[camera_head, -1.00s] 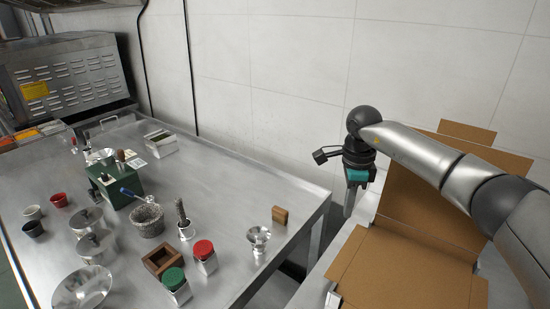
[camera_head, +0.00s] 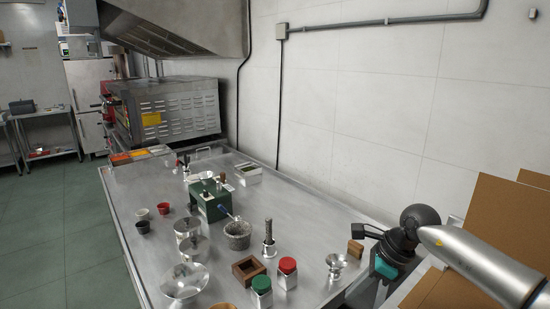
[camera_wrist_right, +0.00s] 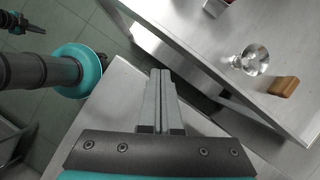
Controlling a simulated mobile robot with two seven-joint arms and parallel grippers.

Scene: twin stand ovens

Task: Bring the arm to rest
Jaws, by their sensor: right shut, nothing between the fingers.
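My right arm comes in from the right edge of the head view. Its gripper (camera_head: 381,291) hangs down at the right end of the steel table (camera_head: 330,226), partly cut off by the lower edge. In the right wrist view the two fingers of this gripper (camera_wrist_right: 161,80) lie together with nothing between them. They are over a steel surface (camera_wrist_right: 110,105), apart from the table. My left gripper does not show in the head view.
The table holds a small metal cup (camera_head: 336,266), a wooden block (camera_head: 355,249), jars with red (camera_head: 287,265) and green lids (camera_head: 261,283), a grey mortar (camera_head: 237,234) and a green box (camera_head: 210,200). Open cardboard boxes (camera_head: 500,225) stand at the right. An oven (camera_head: 170,108) is behind.

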